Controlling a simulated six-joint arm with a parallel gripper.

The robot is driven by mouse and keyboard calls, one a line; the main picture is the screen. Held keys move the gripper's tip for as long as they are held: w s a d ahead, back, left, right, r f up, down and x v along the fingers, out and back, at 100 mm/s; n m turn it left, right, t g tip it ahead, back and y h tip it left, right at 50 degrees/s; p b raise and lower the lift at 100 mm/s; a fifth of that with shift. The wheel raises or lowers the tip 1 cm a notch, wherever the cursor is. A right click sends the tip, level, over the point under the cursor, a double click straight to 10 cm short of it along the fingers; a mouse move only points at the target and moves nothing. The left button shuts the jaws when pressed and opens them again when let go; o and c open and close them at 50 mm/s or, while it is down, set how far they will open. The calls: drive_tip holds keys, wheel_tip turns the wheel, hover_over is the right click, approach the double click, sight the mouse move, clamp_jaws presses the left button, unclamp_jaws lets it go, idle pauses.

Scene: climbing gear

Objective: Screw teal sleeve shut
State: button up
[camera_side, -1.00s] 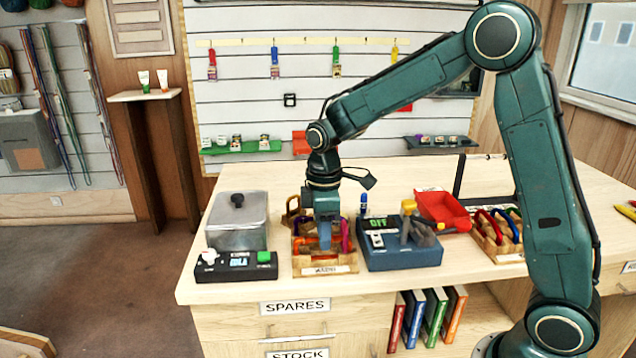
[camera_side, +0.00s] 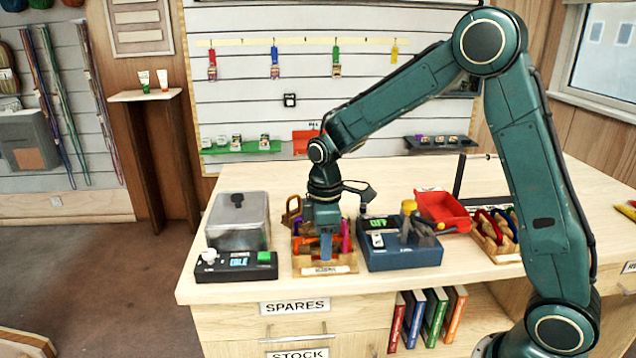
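My gripper (camera_side: 325,246) points down into a small wooden tray (camera_side: 324,270) on the bench. Its fingers are small and partly hidden among the things there, so I cannot tell whether they are open or shut, or on what. The tray holds coloured carabiners: an orange one (camera_side: 305,243) left of the fingers and a magenta one (camera_side: 346,237) at the right. A tan one (camera_side: 291,212) shows at the back left. I cannot make out a teal sleeve; the gripper and the clutter hide part of the tray.
A grey lidded box (camera_side: 238,222) and a black device (camera_side: 236,267) with a green button stand left of the tray. A blue fixture (camera_side: 405,256) with an "OFF" display stands close on the right. Beyond it are a red bin (camera_side: 442,209) and another carabiner tray (camera_side: 497,243).

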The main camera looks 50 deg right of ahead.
drive_tip(key=shift+s+a, duration=0.5)
idle(0.6)
drive_tip(key=shift+r, duration=1.45)
idle(0.4)
drive_tip(key=shift+w+d, duration=0.5)
drive_tip(key=shift+f, duration=0.15)
drive_tip(key=shift+f, duration=1.3)
drive_tip(key=shift+s+a, duration=0.45)
drive_tip(key=shift+s, duration=0.1)
idle(0.3)
drive_tip(key=shift+r, duration=1.45)
idle(0.4)
